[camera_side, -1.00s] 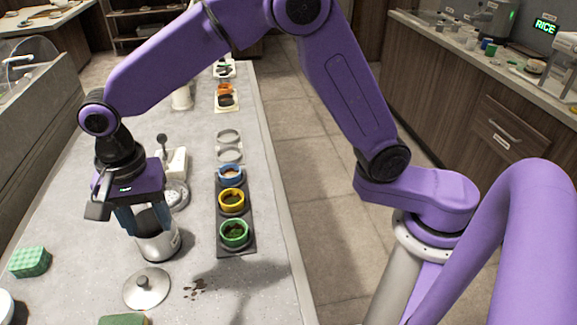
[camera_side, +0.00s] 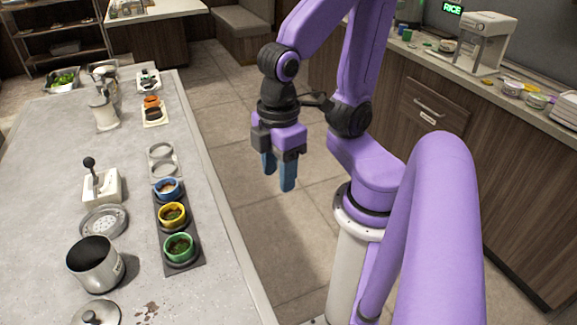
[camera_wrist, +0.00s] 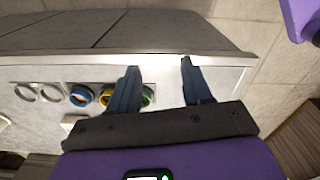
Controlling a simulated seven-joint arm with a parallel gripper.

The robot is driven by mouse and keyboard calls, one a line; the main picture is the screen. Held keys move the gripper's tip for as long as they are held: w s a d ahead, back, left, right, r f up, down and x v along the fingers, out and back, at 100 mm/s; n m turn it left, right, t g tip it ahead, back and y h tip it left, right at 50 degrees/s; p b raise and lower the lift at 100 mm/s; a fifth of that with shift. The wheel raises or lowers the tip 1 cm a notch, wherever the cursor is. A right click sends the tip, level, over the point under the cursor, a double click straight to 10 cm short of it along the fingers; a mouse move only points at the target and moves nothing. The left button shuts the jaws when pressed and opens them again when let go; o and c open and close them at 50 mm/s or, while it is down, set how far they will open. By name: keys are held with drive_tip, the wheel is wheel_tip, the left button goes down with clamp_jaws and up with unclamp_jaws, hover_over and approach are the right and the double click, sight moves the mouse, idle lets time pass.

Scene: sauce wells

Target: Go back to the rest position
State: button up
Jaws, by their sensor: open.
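My gripper (camera_side: 279,174) hangs in the air over the floor, to the right of the counter's edge, with its blue fingers pointing down. It is open and empty. In the wrist view my gripper (camera_wrist: 160,82) shows its two fingers spread apart with nothing between them. The counter's edge (camera_wrist: 215,62) shows behind the fingers, and the left finger partly hides the green cup (camera_wrist: 149,97).
The counter (camera_side: 215,265) holds a dark rack with blue (camera_side: 167,190), yellow (camera_side: 172,215) and green (camera_side: 179,247) cups. A metal pot (camera_side: 97,266), a lid (camera_side: 97,314) and a lever device (camera_side: 101,185) stand on the left. Brown spots (camera_side: 149,310) mark the counter.

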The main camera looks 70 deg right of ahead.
drive_tip(key=shift+s+d+f+n, duration=0.2)
drive_tip(key=shift+s+d+n, duration=0.4)
drive_tip(key=shift+s+d, duration=0.2)
